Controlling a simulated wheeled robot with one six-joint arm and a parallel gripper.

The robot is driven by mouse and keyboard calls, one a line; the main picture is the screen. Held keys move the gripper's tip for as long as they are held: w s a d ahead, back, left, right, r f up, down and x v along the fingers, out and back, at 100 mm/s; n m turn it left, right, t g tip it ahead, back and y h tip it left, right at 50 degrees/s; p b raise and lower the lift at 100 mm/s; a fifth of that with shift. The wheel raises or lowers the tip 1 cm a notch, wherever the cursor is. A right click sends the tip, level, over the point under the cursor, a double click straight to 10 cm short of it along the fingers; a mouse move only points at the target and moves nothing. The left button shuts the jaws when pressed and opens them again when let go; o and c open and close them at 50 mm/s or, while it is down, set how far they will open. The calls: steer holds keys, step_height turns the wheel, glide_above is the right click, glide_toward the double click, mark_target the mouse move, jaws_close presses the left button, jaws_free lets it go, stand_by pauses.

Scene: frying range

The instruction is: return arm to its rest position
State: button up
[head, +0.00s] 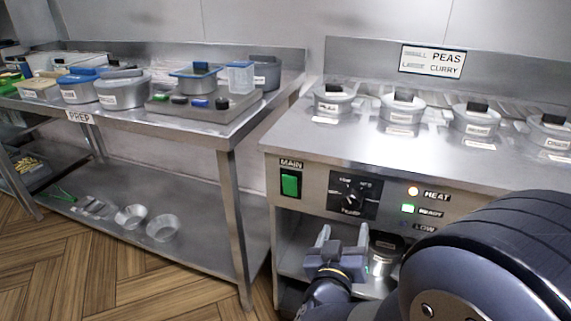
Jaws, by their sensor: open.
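My gripper (343,239) is in the lower middle of the head view, in front of the frying range (300,140). Its two pale fingers point up and stand apart, with nothing seen between them. It is below the range's control panel (345,193), near the open lower shelf. My dark arm fills the lower right and hides part of the range front. A metal container (382,262) stands on the shelf just right of the gripper; I cannot tell whether they touch.
A steel prep table (185,130) at the left holds several pans and tubs. Its lower shelf (200,205) holds metal bowls. Several lidded pots (400,115) sit on the range top. Bare wooden floor (120,275) lies at the lower left.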

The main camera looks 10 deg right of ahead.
mark_target(351, 204)
steer(key=b+x, duration=0.2)
steer(key=x, duration=0.8)
steer(key=shift+w+d, duration=0.1)
steer(key=shift+d, duration=0.05)
